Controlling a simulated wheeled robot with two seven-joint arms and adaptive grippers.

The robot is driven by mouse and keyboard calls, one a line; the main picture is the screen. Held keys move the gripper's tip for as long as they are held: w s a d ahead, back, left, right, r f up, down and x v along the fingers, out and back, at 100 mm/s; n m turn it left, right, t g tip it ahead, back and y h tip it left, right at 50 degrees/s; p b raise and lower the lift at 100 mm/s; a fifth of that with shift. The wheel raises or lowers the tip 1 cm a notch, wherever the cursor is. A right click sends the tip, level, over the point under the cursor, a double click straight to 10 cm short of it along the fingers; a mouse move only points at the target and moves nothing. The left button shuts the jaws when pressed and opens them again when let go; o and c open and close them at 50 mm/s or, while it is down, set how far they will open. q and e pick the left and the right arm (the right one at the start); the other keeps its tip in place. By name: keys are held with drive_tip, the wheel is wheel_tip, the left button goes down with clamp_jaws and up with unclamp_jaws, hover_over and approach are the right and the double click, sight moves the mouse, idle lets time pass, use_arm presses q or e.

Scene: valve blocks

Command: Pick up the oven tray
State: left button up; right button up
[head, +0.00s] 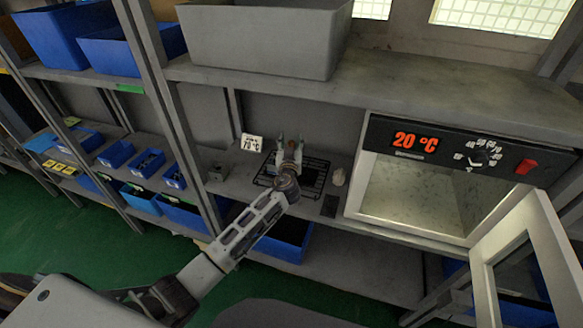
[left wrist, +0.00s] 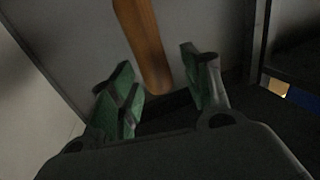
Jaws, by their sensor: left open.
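The oven tray (head: 318,178), a dark wire rack, lies on the middle shelf left of the oven. My left gripper (head: 290,146) is over the tray, with its arm covering part of it. In the left wrist view the gripper's green-padded fingers (left wrist: 160,78) stand apart. A wooden handle-like bar (left wrist: 143,40) runs down between them. I cannot tell whether the fingers touch it, or whether it belongs to the tray. My right gripper is out of view.
The oven (head: 412,188) stands to the right, its door (head: 528,255) open and its display reading 20 °C. A 70 °C card (head: 251,142) stands behind the tray. A pale small object (head: 338,177) is at its right. A grey bin (head: 262,38) sits on the shelf above.

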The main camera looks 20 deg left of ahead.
use_arm(q)
clamp_jaws()
idle(0.3)
drive_tip(key=shift+r, duration=0.15)
drive_tip(key=shift+r, duration=0.15)
drive_tip(key=shift+r, duration=4.85)
